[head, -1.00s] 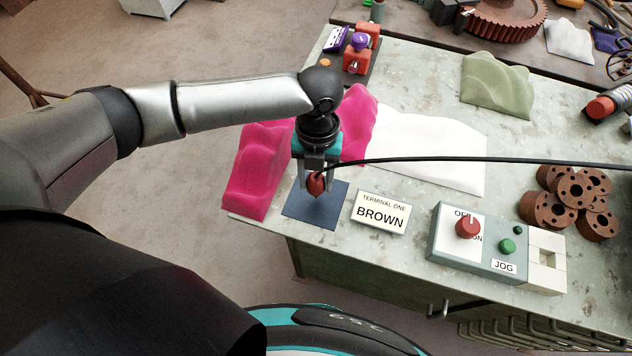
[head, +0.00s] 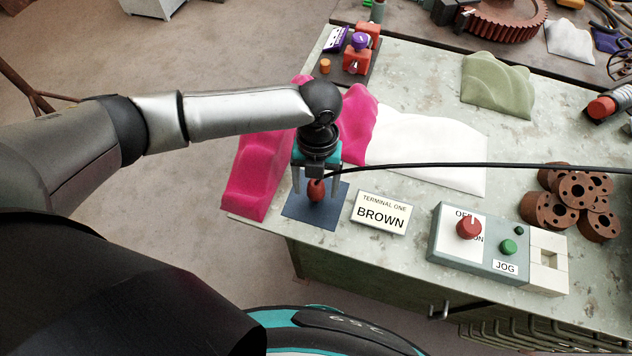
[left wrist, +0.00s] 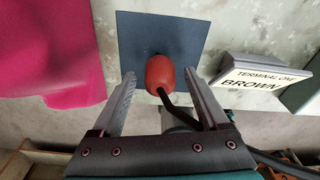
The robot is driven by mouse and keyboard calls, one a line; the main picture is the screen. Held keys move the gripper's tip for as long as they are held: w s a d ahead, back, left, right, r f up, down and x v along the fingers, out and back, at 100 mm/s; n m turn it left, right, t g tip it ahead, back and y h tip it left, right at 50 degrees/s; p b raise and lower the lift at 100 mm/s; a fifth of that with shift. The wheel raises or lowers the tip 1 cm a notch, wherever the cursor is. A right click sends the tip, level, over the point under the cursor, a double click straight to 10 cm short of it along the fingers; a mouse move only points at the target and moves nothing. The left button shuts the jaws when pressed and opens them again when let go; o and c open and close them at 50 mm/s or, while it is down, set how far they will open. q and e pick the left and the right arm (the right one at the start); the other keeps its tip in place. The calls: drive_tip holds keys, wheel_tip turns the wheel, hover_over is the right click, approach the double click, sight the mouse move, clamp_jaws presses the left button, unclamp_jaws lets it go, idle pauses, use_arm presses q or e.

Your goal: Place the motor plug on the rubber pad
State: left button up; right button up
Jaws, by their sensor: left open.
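The motor plug (head: 317,191) is a small red-brown bulb on the end of a black cable. It is over the dark blue rubber pad (head: 312,216) and appears to rest on it. In the left wrist view the plug (left wrist: 160,72) shows in front of the pad (left wrist: 150,35). My left gripper (head: 318,190) points down with its fingers spread on either side of the plug, apart from it. The left wrist view shows the open fingers (left wrist: 160,95) with a gap on both sides. My right gripper is not in view.
A sign reading TERMINAL ONE BROWN (head: 381,213) stands right of the pad. A pink cloth (head: 258,170) lies to the left. A control box (head: 470,245) with a red knob is further right. The black cable (head: 480,165) runs right across the bench.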

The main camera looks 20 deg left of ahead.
use_arm(q)
wheel_tip(320, 180, up, 12)
drive_tip(key=w+p, duration=0.1)
drive_tip(key=shift+w+r, duration=0.15)
drive_tip(key=shift+w, duration=0.05)
drive_tip(key=shift+a, duration=0.1)
idle(0.3)
